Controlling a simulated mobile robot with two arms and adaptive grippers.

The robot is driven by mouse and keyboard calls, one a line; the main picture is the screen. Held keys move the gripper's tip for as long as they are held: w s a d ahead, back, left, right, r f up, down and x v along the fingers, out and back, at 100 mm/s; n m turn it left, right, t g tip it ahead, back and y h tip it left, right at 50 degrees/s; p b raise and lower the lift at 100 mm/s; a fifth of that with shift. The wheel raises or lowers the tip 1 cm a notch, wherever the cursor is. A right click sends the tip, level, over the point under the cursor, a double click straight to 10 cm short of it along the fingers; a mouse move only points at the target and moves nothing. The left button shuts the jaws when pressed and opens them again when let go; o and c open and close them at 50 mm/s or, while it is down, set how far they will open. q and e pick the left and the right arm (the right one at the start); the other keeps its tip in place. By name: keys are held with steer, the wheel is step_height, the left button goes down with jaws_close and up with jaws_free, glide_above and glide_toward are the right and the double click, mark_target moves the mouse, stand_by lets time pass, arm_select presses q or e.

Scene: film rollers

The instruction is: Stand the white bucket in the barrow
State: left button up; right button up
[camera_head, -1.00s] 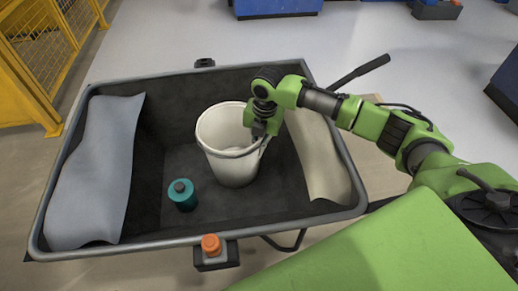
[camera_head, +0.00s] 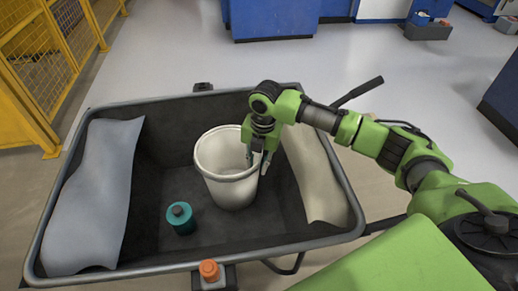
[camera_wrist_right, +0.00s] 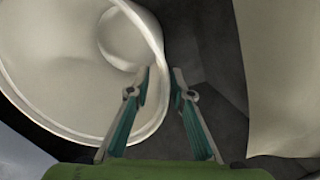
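The white bucket (camera_head: 226,178) stands upright on the floor of the dark grey barrow (camera_head: 150,190), a little right of its middle. The bucket looks empty. My right gripper (camera_head: 258,166) is over the bucket's right rim, pointing down, with its fingers spread. In the right wrist view the gripper (camera_wrist_right: 161,72) has one finger inside the bucket (camera_wrist_right: 60,70) and one outside. The rim runs between the fingers, with a gap visible beside it. My left gripper is not in view.
A grey-blue sack (camera_head: 92,200) lies along the left wall and a cream sack (camera_head: 314,175) along the right. An orange knob (camera_head: 209,270) is at the front edge. Yellow fencing (camera_head: 40,70) stands behind left.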

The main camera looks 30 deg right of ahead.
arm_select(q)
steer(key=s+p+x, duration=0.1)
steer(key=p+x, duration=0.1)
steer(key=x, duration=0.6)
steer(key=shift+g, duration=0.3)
arm_select(e)
step_height(320, 180, up, 9)
steer(key=shift+s+d, duration=0.25)
steer(key=shift+d, duration=0.05)
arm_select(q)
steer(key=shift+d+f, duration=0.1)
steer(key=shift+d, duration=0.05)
